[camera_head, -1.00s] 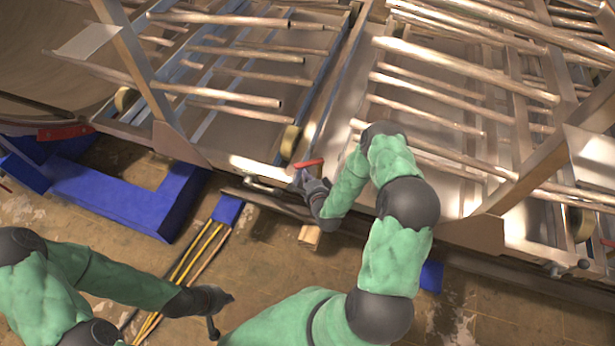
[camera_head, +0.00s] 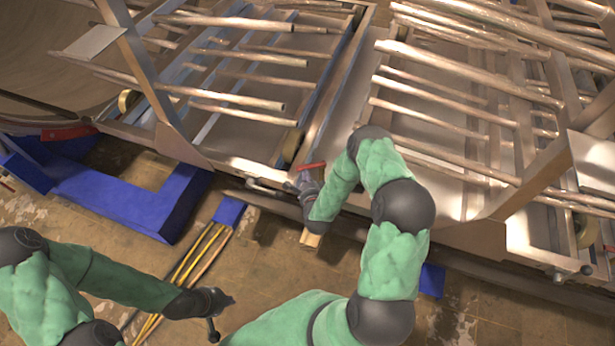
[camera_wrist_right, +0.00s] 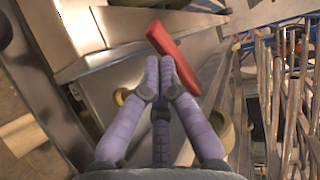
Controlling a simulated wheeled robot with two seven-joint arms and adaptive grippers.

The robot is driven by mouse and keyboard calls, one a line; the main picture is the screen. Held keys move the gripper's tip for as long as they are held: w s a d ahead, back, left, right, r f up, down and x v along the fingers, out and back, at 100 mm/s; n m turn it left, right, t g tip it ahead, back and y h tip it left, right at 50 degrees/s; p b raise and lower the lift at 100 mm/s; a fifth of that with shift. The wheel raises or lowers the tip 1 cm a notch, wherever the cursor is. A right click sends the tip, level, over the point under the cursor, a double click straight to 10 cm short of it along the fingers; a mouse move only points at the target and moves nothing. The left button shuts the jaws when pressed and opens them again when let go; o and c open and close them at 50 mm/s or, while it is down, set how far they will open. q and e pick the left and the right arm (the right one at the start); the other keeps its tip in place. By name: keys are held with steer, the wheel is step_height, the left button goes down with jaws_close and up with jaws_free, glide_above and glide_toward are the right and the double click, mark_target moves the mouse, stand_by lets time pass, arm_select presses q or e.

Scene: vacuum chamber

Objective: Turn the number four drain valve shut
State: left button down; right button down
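The red valve handle (camera_head: 313,166) is on the front edge of the metal chamber frame, near the middle of the head view. In the right wrist view the red handle (camera_wrist_right: 172,55) runs slantwise just beyond and to the right of the fingertips, partly behind a finger. My right gripper (camera_head: 304,180) is right at the handle. In the wrist view the right gripper's fingertips (camera_wrist_right: 160,68) are together with nothing seen between them; whether they touch the handle is unclear. My left gripper (camera_head: 222,302) is low over the floor, away from the valve; its finger opening is too small to judge. No number shows on the valve.
Metal racks of pipes (camera_head: 450,90) fill the area behind the valve. A blue beam (camera_head: 130,205) lies at left, with yellow cables (camera_head: 200,255) running from a blue block (camera_head: 229,211). Another small valve (camera_head: 570,271) is on the frame at right. The floor in front is mostly open.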

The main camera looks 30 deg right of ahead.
mark_target(301, 170)
steer(key=shift+m+g+h, duration=0.4)
steer(key=shift+m+h, duration=0.3)
steer(key=shift+h, duration=0.1)
steer(key=shift+w+b, duration=1.1)
steer(key=shift+w, duration=1.05)
